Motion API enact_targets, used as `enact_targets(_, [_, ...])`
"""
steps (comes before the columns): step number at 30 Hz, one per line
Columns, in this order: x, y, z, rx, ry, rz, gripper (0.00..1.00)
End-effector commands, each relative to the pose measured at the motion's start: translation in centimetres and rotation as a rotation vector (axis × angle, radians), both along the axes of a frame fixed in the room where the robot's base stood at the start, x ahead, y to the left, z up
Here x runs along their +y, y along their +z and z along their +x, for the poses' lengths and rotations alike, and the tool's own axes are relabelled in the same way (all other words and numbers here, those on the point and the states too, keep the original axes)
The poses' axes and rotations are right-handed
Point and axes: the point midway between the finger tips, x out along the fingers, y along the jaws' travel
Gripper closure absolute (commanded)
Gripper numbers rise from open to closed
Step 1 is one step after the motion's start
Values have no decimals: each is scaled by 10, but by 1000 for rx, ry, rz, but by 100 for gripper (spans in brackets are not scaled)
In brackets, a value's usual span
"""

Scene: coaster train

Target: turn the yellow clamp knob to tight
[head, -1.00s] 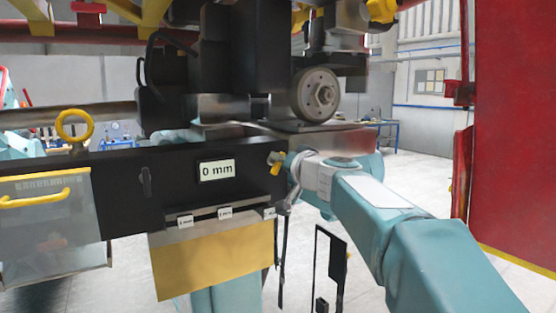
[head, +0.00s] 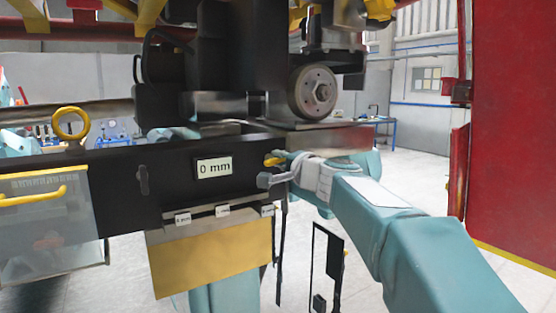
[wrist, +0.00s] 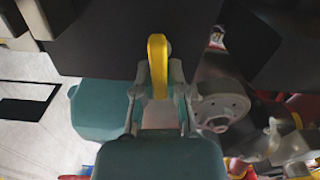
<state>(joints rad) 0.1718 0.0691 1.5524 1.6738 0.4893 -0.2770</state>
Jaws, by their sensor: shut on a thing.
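The yellow clamp knob (head: 273,160) is at the right end of the black beam (head: 120,185), right of the "0 mm" display (head: 214,168). In the wrist view the knob (wrist: 157,52) is a yellow bar pointing along the gripper, between the two grey fingers. My gripper (head: 270,170) is at the knob in the head view, partly covering it. In the wrist view my gripper (wrist: 158,76) is shut on the knob. The far side of the knob and any tight marking are hidden or too small to read.
A round metal wheel (head: 313,91) stands on a plate just above my gripper. A red panel (head: 512,120) stands to the right.

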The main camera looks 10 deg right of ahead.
Motion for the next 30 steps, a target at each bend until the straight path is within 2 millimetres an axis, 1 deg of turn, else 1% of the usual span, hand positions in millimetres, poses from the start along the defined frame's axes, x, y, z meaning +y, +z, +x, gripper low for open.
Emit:
enact_targets(1, [-1, -5, 0, 16, -2, 25, 100])
enact_targets(10, [-2, -8, 1, 56, -3, 141, 100])
enact_targets(27, [-3, -9, 2, 67, -5, 169, 100])
enact_targets(28, [-3, -9, 2, 67, -5, 169, 75])
enact_targets(30, [-3, -9, 2, 67, -5, 169, 49])
